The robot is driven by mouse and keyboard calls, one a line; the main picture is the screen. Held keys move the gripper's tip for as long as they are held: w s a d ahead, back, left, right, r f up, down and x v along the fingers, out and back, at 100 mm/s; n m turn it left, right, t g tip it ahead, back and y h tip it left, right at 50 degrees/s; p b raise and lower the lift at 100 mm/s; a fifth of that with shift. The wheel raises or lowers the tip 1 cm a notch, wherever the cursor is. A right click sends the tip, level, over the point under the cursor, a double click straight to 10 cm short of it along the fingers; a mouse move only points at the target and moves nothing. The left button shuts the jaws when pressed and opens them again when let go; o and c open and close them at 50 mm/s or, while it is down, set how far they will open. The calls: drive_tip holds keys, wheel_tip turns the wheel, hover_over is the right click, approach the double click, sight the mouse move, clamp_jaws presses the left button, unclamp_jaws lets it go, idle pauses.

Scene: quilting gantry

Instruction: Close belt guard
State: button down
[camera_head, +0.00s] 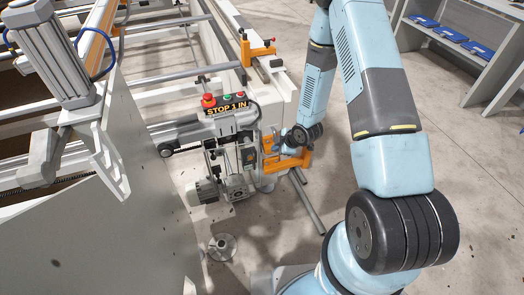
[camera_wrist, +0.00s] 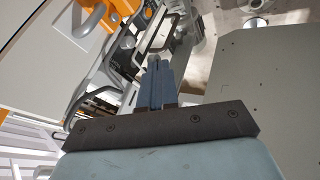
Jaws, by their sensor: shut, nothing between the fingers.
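A large flat grey panel (camera_head: 110,210) fills the lower left of the head view. A similar grey panel (camera_wrist: 262,95) is at the right of the wrist view. I cannot tell for sure whether either is the belt guard, or how far the guard stands open. My gripper (camera_wrist: 157,68) shows in the wrist view with its two blue-grey fingers together and nothing between them. It points toward the machine's frame parts, left of the grey panel. In the head view, my arm reaches down by the machine's end, and the fingers are too small and covered to make out.
An orange bracket (camera_head: 290,162) is close to my wrist, and an orange part (camera_wrist: 92,15) shows in the wrist view. A motor unit (camera_head: 225,187) sits low beside it. A red stop button (camera_head: 208,100) is above. Floor is clear at the right, before grey shelves (camera_head: 470,45).

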drive_tip(key=f, duration=0.2)
approach(256, 153)
wheel_tip(256, 153, down, 3)
drive_tip(key=s, duration=0.2)
drive_tip(key=shift+w+a+f, duration=0.1)
drive_tip(key=shift+w+a, duration=0.2)
drive_tip(key=shift+w, duration=0.35)
drive_tip(key=shift+w+a+f, duration=0.1)
drive_tip(key=shift+w+a, duration=0.2)
drive_tip(key=shift+w, duration=0.35)
drive_tip(key=shift+w+a+f, duration=0.1)
drive_tip(key=shift+w+a, duration=0.15)
drive_tip(key=shift+w, duration=0.4)
